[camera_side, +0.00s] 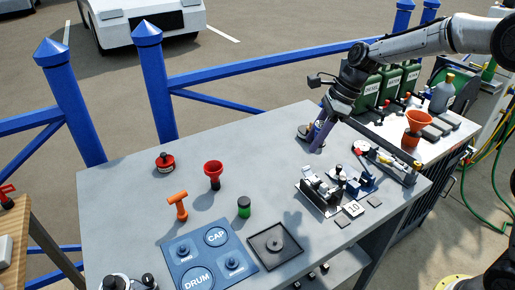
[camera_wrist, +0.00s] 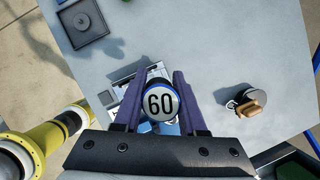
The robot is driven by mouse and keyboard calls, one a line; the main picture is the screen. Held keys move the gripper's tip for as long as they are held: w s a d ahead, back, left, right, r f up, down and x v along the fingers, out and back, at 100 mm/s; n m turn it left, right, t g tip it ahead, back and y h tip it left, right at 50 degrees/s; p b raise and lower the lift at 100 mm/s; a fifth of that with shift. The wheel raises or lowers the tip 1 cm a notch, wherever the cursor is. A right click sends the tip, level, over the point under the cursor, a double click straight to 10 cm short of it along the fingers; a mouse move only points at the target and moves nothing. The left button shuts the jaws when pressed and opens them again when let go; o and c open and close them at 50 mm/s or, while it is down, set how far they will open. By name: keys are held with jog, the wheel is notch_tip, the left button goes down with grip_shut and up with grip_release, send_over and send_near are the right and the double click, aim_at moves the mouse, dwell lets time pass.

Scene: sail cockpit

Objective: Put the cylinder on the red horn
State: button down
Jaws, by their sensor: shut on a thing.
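My gripper (camera_side: 317,138) is over the far right part of the grey table, with its purple fingers pointing down. The gripper is shut on this cylinder. In the side view the cylinder (camera_side: 319,127) is mostly hidden by the fingers, showing only as a small bluish patch. The red horn (camera_side: 213,170) stands upright on the left middle of the table, flared mouth up, well left of my gripper and apart from it.
A red-and-black knob (camera_side: 165,162), an orange hammer-shaped piece (camera_side: 178,205) and a green jar (camera_side: 244,207) stand around the horn. A blue board (camera_side: 211,258) and a dark square tray (camera_side: 275,246) lie in front. Small fixtures (camera_side: 322,190) stand right. The table's middle is clear.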

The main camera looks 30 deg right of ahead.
jog(key=shift+r+m, duration=0.2)
jog(key=shift+m, duration=0.3)
jog(key=w+a+r, duration=0.1)
jog(key=a+r, duration=0.3)
jog(key=a, duration=0.5)
jog(key=w+a+r, duration=0.1)
jog(key=a+r, duration=0.3)
jog(key=a, duration=0.4)
send_over(209, 166)
jog(key=s, duration=0.1)
jog(key=f, duration=0.8)
jog(key=shift+d+f, duration=0.2)
jog(key=shift+d, duration=0.1)
jog(key=shift+w+a+f, duration=0.3)
jog(key=shift+w+f, duration=0.25)
jog(key=shift+f, duration=1.7)
jog(key=shift+f, duration=0.1)
